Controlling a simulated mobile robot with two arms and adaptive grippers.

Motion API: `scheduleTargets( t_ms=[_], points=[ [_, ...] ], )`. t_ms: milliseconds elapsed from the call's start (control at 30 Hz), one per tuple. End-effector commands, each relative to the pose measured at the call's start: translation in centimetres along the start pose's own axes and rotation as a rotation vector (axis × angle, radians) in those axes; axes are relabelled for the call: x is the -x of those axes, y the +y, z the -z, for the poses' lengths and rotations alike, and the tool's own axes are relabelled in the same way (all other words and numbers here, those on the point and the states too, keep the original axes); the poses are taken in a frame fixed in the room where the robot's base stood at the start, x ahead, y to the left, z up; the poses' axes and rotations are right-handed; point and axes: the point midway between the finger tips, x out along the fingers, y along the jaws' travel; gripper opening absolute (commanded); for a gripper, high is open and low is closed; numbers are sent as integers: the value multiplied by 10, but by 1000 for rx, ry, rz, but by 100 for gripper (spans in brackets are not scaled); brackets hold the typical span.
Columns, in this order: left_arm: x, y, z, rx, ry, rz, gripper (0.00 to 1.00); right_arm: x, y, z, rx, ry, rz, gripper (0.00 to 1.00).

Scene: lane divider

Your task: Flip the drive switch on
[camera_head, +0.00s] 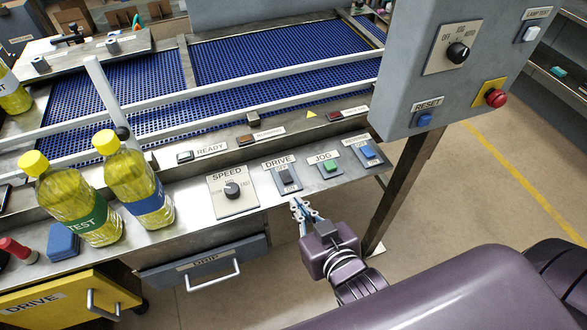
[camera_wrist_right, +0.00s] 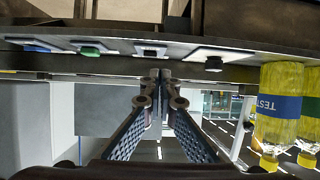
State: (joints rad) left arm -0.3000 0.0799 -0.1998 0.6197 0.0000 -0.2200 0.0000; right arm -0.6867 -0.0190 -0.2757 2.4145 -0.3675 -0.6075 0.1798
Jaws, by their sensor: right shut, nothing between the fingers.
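The drive switch (camera_head: 287,178) is a dark rocker on a plate labelled DRIVE, on the sloped metal front panel (camera_head: 203,212). It also shows in the right wrist view (camera_wrist_right: 150,51), near the top middle. I cannot tell its on or off position. My right gripper (camera_head: 298,206) is shut and empty. Its fingertips are just in front of the panel edge, below the drive switch in the head view, apart from the switch. In the right wrist view its fingertips (camera_wrist_right: 160,76) meet just below the switch plate. My left gripper is not in view.
The speed knob (camera_head: 232,190) is left of the switch; the green jog button (camera_head: 330,165) and a blue button (camera_head: 368,152) are right. Two yellow bottles (camera_head: 137,185) stand further left. A grey control box (camera_head: 440,70) on a post (camera_head: 400,195) rises at right. A drawer (camera_head: 205,268) is below.

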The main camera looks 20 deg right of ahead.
Motion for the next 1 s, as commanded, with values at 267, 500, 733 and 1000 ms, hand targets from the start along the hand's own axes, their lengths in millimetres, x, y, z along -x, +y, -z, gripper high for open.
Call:
scheduleTargets(
  t_ms=[267,500,733,1000],
  points=[
    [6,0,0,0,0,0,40,21,11,40,-22,54,-24,0],
    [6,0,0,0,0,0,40,21,11,40,-22,55,-24,0],
    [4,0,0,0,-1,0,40,15,11,41,-21,57,-24,0],
    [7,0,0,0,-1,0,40,-20,12,45,-19,57,-24,0]
  ],
)
